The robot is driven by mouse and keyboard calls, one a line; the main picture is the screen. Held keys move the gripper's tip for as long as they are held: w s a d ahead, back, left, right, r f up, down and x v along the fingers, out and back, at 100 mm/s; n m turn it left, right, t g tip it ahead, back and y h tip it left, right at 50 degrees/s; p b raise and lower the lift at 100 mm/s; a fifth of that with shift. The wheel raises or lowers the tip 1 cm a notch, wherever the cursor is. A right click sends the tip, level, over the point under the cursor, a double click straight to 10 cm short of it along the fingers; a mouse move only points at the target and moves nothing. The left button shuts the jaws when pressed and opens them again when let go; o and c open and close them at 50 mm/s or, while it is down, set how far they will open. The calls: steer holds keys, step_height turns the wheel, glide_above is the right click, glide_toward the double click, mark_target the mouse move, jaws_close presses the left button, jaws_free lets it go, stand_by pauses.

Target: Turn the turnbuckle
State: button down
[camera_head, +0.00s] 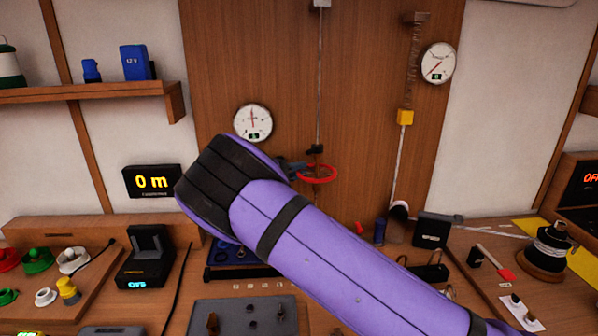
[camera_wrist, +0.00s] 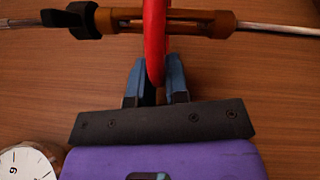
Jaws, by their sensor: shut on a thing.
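The turnbuckle is a brass-brown body on a taut line, with a red ring wheel around it. In the head view the line is vertical against the wood panel, and the red ring (camera_head: 318,178) lies about level around it. In the wrist view the turnbuckle body (camera_wrist: 185,22) runs across the top, with a black fitting at its left end. My gripper (camera_wrist: 157,72) is shut on the near rim of the red ring (camera_wrist: 154,45), one blue finger on each side. In the head view my gripper (camera_head: 300,171) reaches it from the left; my purple arm hides part of the panel.
A round gauge (camera_head: 253,123) hangs left of the line, close to my wrist. Another gauge (camera_head: 437,63) and a line with a yellow block (camera_head: 404,117) are at right. The bench below is crowded with small gear.

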steer(key=c, duration=1.1)
jaws_free()
steer(key=shift+c, duration=0.2)
steer(key=v, duration=1)
steer(key=shift+a, duration=0.35)
steer(key=shift+s+f, duration=0.1)
steer(key=shift+s, duration=0.05)
